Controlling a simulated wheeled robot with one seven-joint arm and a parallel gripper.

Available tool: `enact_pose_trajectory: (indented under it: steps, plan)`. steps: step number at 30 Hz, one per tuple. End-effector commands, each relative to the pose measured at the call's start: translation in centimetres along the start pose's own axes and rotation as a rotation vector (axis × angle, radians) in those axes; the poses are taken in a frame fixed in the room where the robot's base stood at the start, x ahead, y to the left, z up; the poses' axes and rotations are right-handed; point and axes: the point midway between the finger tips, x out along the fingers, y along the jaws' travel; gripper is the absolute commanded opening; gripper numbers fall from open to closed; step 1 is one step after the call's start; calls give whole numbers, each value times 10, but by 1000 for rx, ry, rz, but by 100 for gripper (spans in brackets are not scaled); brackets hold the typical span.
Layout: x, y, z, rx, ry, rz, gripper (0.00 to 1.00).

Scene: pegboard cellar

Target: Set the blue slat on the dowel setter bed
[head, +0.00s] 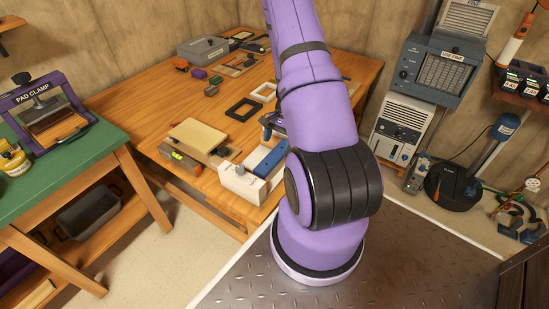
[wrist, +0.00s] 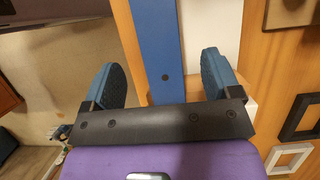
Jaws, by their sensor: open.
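The blue slat (head: 270,158) lies lengthwise on or against a white block-like fixture (head: 242,184) near the table's front corner; I take the fixture for the dowel setter, but its label is unreadable. My gripper (wrist: 158,78) is open, one finger on each side of the slat with gaps. My arm hides part of the slat's surroundings in the head view.
A tan board on a stack (head: 198,136) stands left of the slat. A black frame (head: 242,109) and a white frame (head: 263,92) lie farther back. A grey box (head: 202,48) is at the back. A green bench with a pad clamp (head: 42,102) stands at the left.

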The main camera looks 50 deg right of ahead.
Motion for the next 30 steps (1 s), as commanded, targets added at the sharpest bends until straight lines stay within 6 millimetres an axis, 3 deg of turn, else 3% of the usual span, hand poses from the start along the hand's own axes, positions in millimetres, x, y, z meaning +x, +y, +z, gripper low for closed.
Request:
enact_pose_trajectory:
  steps: [5,15,22,23,30]
  plan:
    - [8,0,0,-1,0,1,83]
    - [51,2,2,0,-1,0,83]
    - [54,2,2,-1,1,0,83]
    - [54,2,2,-1,1,0,81]
    - [53,1,2,-1,1,0,27]
